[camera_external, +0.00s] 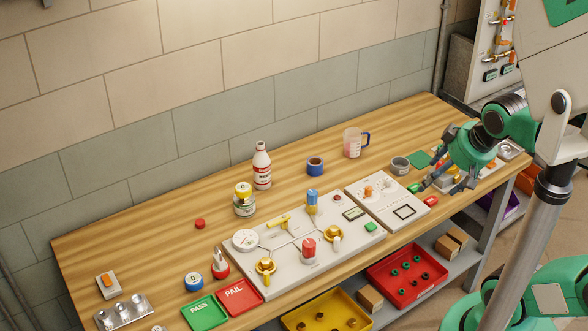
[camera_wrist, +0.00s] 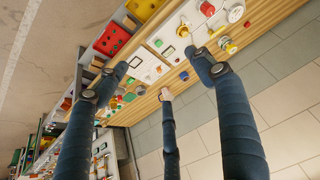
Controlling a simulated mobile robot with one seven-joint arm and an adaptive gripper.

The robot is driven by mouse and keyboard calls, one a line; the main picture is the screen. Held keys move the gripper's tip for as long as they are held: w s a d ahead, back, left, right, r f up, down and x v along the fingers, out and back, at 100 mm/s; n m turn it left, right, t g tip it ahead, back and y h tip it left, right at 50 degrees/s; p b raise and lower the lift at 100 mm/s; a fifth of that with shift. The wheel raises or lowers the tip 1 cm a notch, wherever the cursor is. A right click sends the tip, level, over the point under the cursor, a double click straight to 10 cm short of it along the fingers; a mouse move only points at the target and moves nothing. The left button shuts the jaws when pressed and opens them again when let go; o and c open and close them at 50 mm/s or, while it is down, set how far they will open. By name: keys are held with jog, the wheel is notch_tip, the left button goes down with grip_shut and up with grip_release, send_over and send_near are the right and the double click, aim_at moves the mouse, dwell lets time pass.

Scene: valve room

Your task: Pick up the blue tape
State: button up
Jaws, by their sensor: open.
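The blue tape (camera_external: 315,166) is a short dark-blue roll on the wooden bench, near the wall. It stands between a white-and-red bottle and a clear measuring jug. My gripper (camera_external: 440,186) is over the right part of the bench, well to the right of the tape and apart from it. In the wrist view my gripper (camera_wrist: 160,75) shows dark fingers spread wide with nothing between them.
The bottle (camera_external: 262,166) is left of the tape. A valve panel (camera_external: 270,285) lies in front. The wall (camera_external: 330,100) rises behind the bench.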

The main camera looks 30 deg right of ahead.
jog(key=shift+w+r, duration=0.1)
jog(key=w+r+m+g+p, duration=0.1)
jog(key=w+r+m, duration=0.15)
jog(key=w, duration=0.55)
jog(key=w+r+m, duration=0.2)
jog(key=w+m, duration=0.2)
jog(key=w, duration=0.4)
jog(key=m+g+y+p, duration=0.2)
jog(key=m+p, duration=0.2)
jog(key=m, duration=1.7)
send_over(315, 166)
jog(key=d, duration=0.4)
notch_tip(315, 166, down, 30)
jog(key=shift+s+d+r+n, duration=0.1)
jog(key=shift+d+r+n, duration=0.05)
jog(key=shift+d+n, duration=0.1)
jog(key=shift+b+x, duration=0.4)
jog(key=shift+x, duration=3.85)
